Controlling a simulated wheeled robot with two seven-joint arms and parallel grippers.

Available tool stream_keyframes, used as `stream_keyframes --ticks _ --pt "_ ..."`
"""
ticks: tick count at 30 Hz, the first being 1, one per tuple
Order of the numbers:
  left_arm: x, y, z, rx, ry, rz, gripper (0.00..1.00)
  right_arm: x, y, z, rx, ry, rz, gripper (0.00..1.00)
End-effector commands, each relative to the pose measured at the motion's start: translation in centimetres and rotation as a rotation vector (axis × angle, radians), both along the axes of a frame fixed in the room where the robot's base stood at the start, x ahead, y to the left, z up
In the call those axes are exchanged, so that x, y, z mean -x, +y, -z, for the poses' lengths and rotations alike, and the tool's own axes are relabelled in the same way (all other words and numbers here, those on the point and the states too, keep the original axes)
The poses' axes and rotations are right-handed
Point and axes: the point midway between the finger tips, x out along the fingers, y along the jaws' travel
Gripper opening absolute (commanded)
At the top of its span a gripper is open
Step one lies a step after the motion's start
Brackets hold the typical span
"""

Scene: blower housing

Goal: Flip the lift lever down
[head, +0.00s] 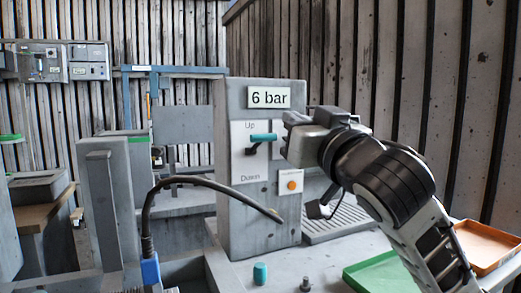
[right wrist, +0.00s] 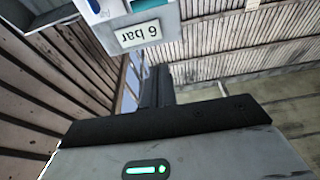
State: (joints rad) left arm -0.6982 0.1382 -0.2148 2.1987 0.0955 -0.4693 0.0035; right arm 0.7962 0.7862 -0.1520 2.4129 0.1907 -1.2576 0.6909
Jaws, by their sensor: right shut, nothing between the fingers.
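The lift lever (head: 263,137) has a teal grip and a dark arm. It sits on a white plate (head: 249,163) marked "Up" at the top and "Down" below, on the front of a grey housing (head: 238,215). The grip is near the "Up" mark. My right gripper (head: 286,138) is shut and empty, just right of the grip; I cannot tell whether they touch. In the right wrist view its dark fingers (right wrist: 156,86) are together, and part of the white plate (right wrist: 96,8) shows upside down at the top. My left gripper is not in view.
A "6 bar" sign (head: 269,97) is above the lever, and an orange button (head: 291,185) is below right. A black hose (head: 190,180) arches in front of the housing.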

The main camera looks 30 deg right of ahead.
Motion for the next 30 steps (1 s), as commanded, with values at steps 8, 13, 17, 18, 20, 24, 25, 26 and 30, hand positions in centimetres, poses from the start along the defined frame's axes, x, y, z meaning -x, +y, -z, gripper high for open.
stream_keyframes --ticks 8,13,17,18,20,24,25,26,30 --pt "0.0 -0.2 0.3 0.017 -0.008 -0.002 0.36 0.0 0.0 1.1 0.0 0.0 0.0 0.0" --pt "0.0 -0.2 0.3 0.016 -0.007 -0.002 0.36 0.0 0.0 1.1 0.0 0.001 0.0 0.0" --pt "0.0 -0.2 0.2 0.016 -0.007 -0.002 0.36 -0.6 -0.1 0.9 -0.001 0.001 0.001 0.0" --pt "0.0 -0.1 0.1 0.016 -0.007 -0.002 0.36 -0.9 -0.1 0.8 -0.001 0.002 0.001 0.0" --pt "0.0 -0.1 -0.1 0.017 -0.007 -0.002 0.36 -1.7 -0.1 0.5 -0.002 0.003 0.0 0.0" --pt "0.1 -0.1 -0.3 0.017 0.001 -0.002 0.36 -4.3 -0.3 -0.3 -0.003 0.002 0.001 0.0" --pt "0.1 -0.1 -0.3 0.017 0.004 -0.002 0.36 -5.0 -0.3 -0.5 -0.001 0.003 0.001 0.0" --pt "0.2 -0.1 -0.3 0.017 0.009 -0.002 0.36 -5.6 -0.4 -0.7 -0.002 0.003 0.002 0.0" --pt "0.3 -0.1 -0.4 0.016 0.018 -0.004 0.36 -8.5 -0.5 -1.5 -0.003 0.002 0.001 0.0"
